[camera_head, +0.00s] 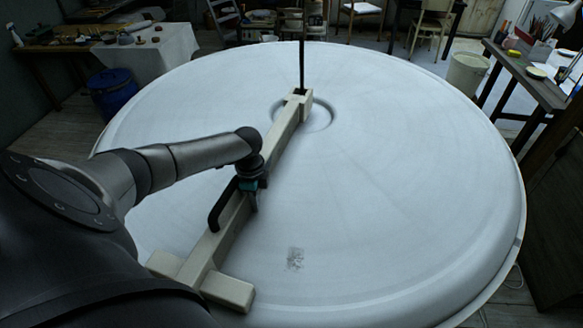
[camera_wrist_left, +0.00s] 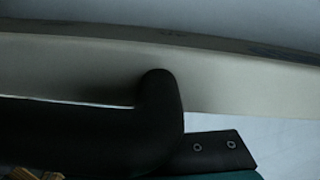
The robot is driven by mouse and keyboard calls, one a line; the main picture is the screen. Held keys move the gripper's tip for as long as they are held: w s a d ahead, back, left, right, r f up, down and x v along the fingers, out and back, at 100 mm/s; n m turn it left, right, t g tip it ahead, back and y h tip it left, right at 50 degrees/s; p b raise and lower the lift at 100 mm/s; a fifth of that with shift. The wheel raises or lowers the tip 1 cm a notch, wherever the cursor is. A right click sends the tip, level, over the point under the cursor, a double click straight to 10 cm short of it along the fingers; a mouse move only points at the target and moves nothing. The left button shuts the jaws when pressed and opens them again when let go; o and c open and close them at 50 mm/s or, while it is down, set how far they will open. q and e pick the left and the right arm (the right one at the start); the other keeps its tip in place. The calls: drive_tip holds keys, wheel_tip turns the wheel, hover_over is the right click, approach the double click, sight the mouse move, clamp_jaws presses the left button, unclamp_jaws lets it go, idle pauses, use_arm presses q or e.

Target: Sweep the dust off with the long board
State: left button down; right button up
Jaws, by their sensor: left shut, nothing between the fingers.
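The long pale board (camera_head: 275,145) lies across the round white plaster disc (camera_head: 400,170), from a dark upright rod at the centre to a crosspiece near the front left. A black handle (camera_head: 221,205) is fixed along the board's left side. My left gripper (camera_head: 250,190) is at the board beside the upper end of the handle. It is shut with nothing held; its fingertips are hard to make out. In the left wrist view the black handle (camera_wrist_left: 165,110) crosses in front of the board (camera_wrist_left: 230,85). A small grey smudge (camera_head: 295,258) lies right of the board. My right gripper is out of view.
The dark rod (camera_head: 302,65) rises at the disc's centre, by a round recess (camera_head: 318,116). A cluttered table (camera_head: 540,85) stands at the right, a blue bin (camera_head: 112,92) at the left. The disc right of the board is mostly clear.

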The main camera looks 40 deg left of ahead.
use_arm(q)
drive_tip(key=shift+s+a, duration=0.2)
drive_tip(key=shift+a, duration=0.35)
drive_tip(key=shift+s+a, duration=0.2)
drive_tip(key=shift+a, duration=0.3)
drive_tip(key=shift+d, duration=0.1)
drive_tip(key=shift+w+d+p, duration=0.15)
drive_tip(key=shift+w+d, duration=0.05)
drive_tip(key=shift+d, duration=0.3)
drive_tip(key=shift+w+d+p, duration=0.15)
drive_tip(key=shift+w+d, duration=0.05)
drive_tip(key=shift+d, duration=0.25)
wheel_tip(320, 180, up, 6)
drive_tip(key=p, duration=0.5)
drive_tip(key=shift+p, duration=0.35)
wheel_tip(320, 180, up, 7)
drive_tip(key=shift+p, duration=0.3)
drive_tip(key=shift+d, duration=0.1)
